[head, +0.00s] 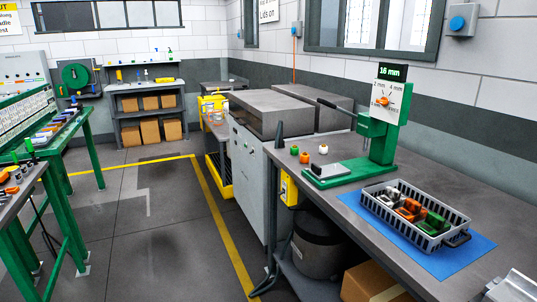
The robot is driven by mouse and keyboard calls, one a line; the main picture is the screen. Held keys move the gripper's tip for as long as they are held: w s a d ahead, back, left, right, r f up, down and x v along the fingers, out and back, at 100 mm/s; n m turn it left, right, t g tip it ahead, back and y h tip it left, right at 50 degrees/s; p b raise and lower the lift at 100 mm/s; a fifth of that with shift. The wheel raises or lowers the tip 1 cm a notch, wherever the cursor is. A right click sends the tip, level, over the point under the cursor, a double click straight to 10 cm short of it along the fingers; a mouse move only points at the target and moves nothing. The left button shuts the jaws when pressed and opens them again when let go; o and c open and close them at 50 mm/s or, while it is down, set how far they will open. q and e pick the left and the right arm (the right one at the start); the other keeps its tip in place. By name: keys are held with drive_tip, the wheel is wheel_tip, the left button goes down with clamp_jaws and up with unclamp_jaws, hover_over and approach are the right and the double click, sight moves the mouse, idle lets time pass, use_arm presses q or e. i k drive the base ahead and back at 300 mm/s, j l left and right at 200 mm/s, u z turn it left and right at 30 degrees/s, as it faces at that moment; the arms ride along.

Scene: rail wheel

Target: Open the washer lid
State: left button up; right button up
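The washer appears to be the grey cabinet (248,180) in the middle of the head view, behind the workbench. Its thick dark grey lid (262,114) lies flat on top and looks closed. A second grey block of similar shape (318,96) stands right behind it. The near bench hides the cabinet's right side. Neither of my grippers can be made out in the head view. A pale part (513,287) is cut off at the bottom right corner; I cannot tell what it is.
The workbench (385,195) on the right holds a green gauge stand (383,140) and a grey basket (415,220) of parts on a blue mat. A bin (318,250) stands beneath. Green-legged tables (90,150) stand left. The floor (150,235) between is clear, with yellow lines.

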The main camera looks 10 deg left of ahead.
sight(298, 116)
drive_tip(key=i+j+u, duration=0.35)
drive_tip(key=i, duration=0.6)
drive_tip(key=i+u, duration=0.35)
drive_tip(key=i, duration=0.65)
